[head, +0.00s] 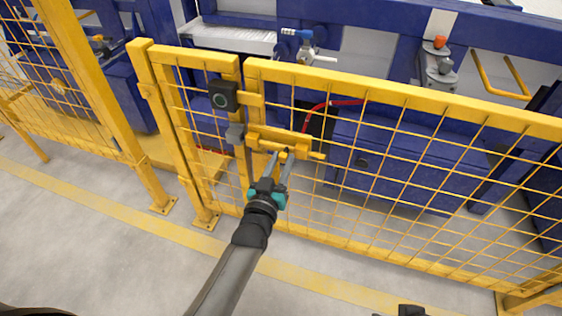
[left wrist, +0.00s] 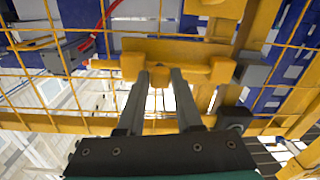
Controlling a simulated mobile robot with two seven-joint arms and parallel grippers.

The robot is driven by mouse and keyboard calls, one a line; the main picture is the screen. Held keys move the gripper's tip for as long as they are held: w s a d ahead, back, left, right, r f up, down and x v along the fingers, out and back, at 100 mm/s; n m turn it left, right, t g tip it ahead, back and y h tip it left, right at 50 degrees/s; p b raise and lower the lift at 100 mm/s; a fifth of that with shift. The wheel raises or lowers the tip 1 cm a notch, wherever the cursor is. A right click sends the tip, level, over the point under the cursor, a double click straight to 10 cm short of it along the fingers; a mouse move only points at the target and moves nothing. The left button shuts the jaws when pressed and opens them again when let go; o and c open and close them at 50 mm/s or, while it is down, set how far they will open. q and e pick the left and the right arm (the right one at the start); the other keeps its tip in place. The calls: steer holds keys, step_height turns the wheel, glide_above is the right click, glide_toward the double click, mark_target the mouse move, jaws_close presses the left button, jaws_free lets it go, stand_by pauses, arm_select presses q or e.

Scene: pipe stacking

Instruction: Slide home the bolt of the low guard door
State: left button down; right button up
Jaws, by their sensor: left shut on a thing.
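The low guard door (head: 400,180) is a yellow frame with mesh, standing in line with the yellow post panel to its left. Its yellow bolt (head: 318,156) sits in a bracket plate (head: 262,131) near the door's left edge. A grey keeper block (head: 236,133) is left of the bracket. My left gripper (head: 284,157) is shut on the bolt's handle. In the left wrist view the two fingers (left wrist: 160,85) straddle the handle, and the bolt's tail (left wrist: 104,64) sticks out to the left. I cannot see whether the bolt's tip is inside the keeper.
A black switch box (head: 223,95) with a round face sits above the keeper. Blue machinery (head: 400,150) and a red hose (head: 345,102) stand behind the mesh. The grey floor in front (head: 100,250) is clear, with a yellow line along the fence.

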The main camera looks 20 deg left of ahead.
mark_target(263, 144)
stand_by(0.7)
arm_select(q)
steer(key=shift+a, duration=0.2)
steer(key=a+p, duration=0.1)
steer(key=a, duration=0.4)
steer(key=shift+w+a, duration=0.1)
steer(key=shift+a, duration=0.25)
arm_select(e)
steer(key=f, duration=0.2)
steer(key=shift+s+f+g, duration=0.2)
steer(key=shift+f+g, duration=0.1)
steer(key=shift+f, duration=0.05)
arm_select(q)
steer(key=c, duration=0.6)
jaws_free()
steer(key=shift+a, duration=0.1)
steer(key=shift+o, duration=0.2)
